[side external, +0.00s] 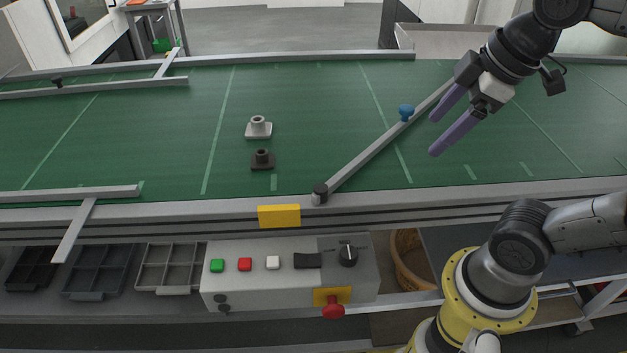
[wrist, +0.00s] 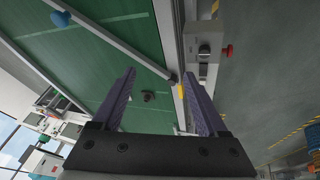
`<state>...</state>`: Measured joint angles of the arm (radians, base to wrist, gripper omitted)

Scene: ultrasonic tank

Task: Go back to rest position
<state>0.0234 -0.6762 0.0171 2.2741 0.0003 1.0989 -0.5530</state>
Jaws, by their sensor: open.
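My gripper (side external: 434,136) is at the upper right of the side external view, above the green belt (side external: 310,105). Its two purple fingers are spread apart with nothing between them. In the wrist view the fingers (wrist: 162,85) also stand open, and the belt lies below and to the left. A light grey part (side external: 258,128) and a black part (side external: 263,160), each a square base with a round top, sit on the belt to the left of my gripper, apart from it. A dark round part (wrist: 148,96) shows between the fingers in the wrist view, well beyond them.
A grey diagonal bar (side external: 375,150) with a blue knob (side external: 406,112) crosses the belt near my gripper. Metal rails (side external: 70,195) edge the belt. In front are a button box (side external: 285,285), divided trays (side external: 170,268) and a wicker basket (side external: 408,262). The belt's middle left is mostly clear.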

